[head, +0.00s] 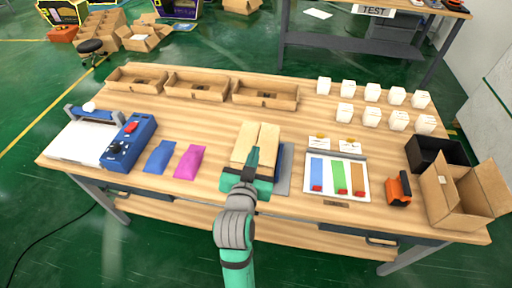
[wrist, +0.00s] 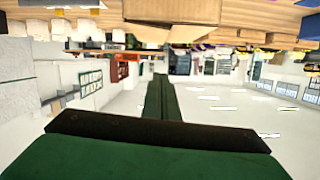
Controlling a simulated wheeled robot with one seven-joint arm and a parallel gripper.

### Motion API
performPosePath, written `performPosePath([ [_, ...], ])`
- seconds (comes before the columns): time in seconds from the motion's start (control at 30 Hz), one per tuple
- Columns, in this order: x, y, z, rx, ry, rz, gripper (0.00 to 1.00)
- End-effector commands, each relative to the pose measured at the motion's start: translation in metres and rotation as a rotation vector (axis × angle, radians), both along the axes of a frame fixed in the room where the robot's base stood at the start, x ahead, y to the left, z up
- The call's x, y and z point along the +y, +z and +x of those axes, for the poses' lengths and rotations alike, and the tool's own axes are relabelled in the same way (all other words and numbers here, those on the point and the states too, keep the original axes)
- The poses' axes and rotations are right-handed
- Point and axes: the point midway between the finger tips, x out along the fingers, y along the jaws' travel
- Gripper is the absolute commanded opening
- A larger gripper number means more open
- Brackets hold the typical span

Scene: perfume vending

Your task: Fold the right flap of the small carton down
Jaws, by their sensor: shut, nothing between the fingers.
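The small carton (head: 269,140) is a light-brown box at the front middle of the table. Two long panels show on its top, left and right of a seam; both look nearly flat, but their exact angle is unclear. My gripper (head: 253,158) is shut and empty, over the front part of the carton near the seam. I cannot tell whether it touches the carton. Gripper and wrist hide the carton's near part. In the wrist view, the shut green fingers (wrist: 158,97) point away, and a brown carton surface (wrist: 172,11) shows at the top edge.
A grey flat item (head: 284,170) lies right of the carton. A tray with coloured strips (head: 337,190), an orange-black tool (head: 398,189) and a larger open carton (head: 456,197) are farther right. Blue and pink pieces (head: 189,162) lie left. Three brown trays (head: 197,88) stand behind.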

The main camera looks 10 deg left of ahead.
Motion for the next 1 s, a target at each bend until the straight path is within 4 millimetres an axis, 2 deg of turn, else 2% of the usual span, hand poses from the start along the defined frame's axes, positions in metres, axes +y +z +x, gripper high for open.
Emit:
performPosePath([
  [0.17, -0.002, 0.002, 0.005, -0.001, -0.002, 0.023, 0.0],
  [0.33, -0.002, -0.002, 0.02, 0.001, -0.003, 0.023, 0.0],
  [0.8, 0.001, -0.022, 0.103, 0.001, -0.002, 0.023, 0.0],
  [1.0, 0.004, -0.051, 0.1, 0.002, -0.001, 0.022, 0.0],
])
